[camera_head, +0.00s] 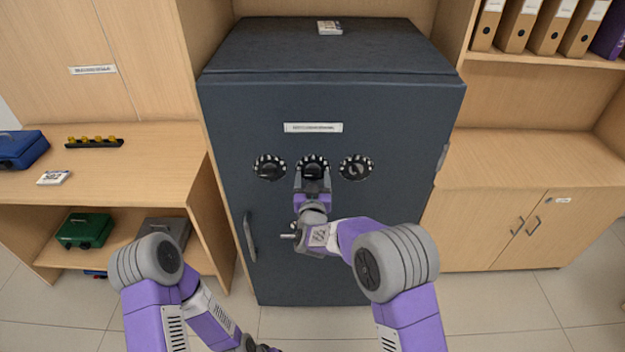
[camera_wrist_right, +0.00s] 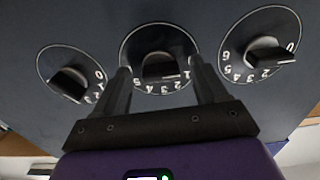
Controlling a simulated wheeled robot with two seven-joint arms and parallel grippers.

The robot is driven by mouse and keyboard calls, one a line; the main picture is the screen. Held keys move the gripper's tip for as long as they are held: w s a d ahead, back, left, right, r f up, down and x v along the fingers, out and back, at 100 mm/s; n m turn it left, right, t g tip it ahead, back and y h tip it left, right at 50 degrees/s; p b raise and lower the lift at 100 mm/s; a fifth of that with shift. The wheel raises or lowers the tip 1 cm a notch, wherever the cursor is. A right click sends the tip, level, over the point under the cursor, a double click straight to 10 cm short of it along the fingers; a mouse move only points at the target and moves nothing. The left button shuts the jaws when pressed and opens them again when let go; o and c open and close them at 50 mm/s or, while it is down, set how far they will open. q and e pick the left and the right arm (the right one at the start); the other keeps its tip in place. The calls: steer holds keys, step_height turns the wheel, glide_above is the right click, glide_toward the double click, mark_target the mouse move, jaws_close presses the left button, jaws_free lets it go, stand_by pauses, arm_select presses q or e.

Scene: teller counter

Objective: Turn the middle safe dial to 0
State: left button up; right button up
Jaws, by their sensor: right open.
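The middle safe dial (camera_head: 313,165) is a round black dial with white numerals, centred in a row of three on the dark safe door. It also shows in the right wrist view (camera_wrist_right: 158,52), its black knob between my fingers. A pale mark on the knob points right, near the 1; the exact setting is hard to read. My right gripper (camera_head: 313,180) is open at this dial and covers its lower part in the head view. Its fingers (camera_wrist_right: 160,80) stand on either side of the knob; contact cannot be told. My left arm shows at lower left, its gripper out of view.
The left dial (camera_head: 269,168) and right dial (camera_head: 356,168) sit close beside the middle one. The safe (camera_head: 390,110) has a handle (camera_head: 249,237) at lower left. Wooden shelving (camera_head: 140,150) and a cabinet (camera_head: 535,165) flank the safe.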

steer(key=s, duration=0.7)
steer(key=shift+s+p, duration=0.3)
steer(key=shift+p, duration=0.05)
steer(key=s+d+f+g+y, duration=0.1)
steer(key=s+d+f+g, duration=0.25)
steer(key=f, duration=0.45)
steer(key=s+d+f+g, duration=0.2)
steer(key=s+f+g, duration=0.15)
steer(key=f, duration=0.45)
steer(key=s+d+f+g+y, duration=0.1)
steer(key=s+d+f+g, duration=0.2)
steer(key=f, duration=0.5)
steer(key=s+f+m+g+y, duration=0.1)
steer(key=s+f+g, duration=0.2)
steer(key=s, duration=0.8)
steer(key=s+d+f+m+g+y, duration=0.1)
steer(key=s+f+g, duration=0.3)
steer(key=s, duration=0.7)
steer(key=shift+s+d+f+m+g, duration=0.2)
steer(key=shift+s+f+m+g, duration=0.15)
steer(key=shift+f, duration=0.55)
steer(key=shift+w, duration=0.15)
